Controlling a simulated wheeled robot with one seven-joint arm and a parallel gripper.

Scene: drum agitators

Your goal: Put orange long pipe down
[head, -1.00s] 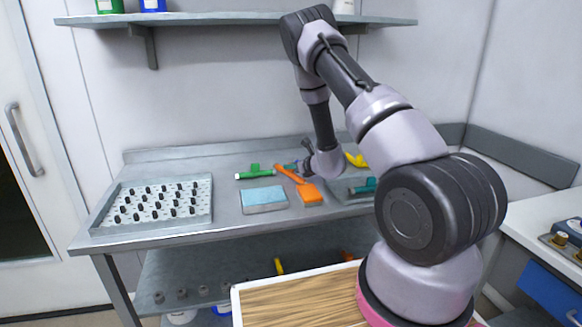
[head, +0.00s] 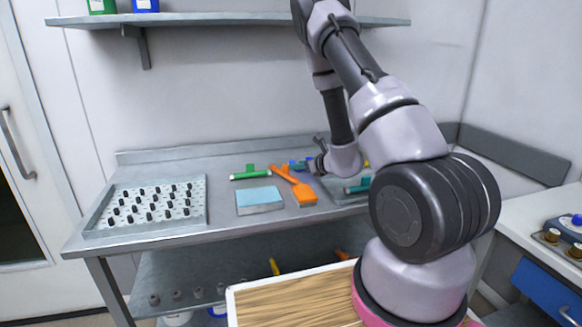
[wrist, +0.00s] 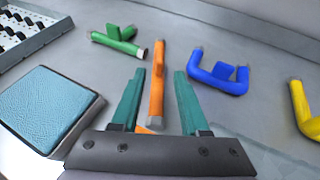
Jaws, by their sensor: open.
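The orange long pipe (head: 285,174) lies on the steel table in the head view, behind an orange block-like piece (head: 305,194). The fingers are spread, with a visible gap on each side of the pipe. My gripper is only partly visible in the head view, just right of the pipe. How high the fingers are above the table is hard to tell.
A green pipe (wrist: 118,39) lies left of the orange pipe, a blue pipe (wrist: 218,77) right, and a yellow pipe (wrist: 303,110) farther right. A blue-topped pad (head: 259,198) and a pegged tray (head: 103,229) are at left. A shelf (head: 230,20) is above.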

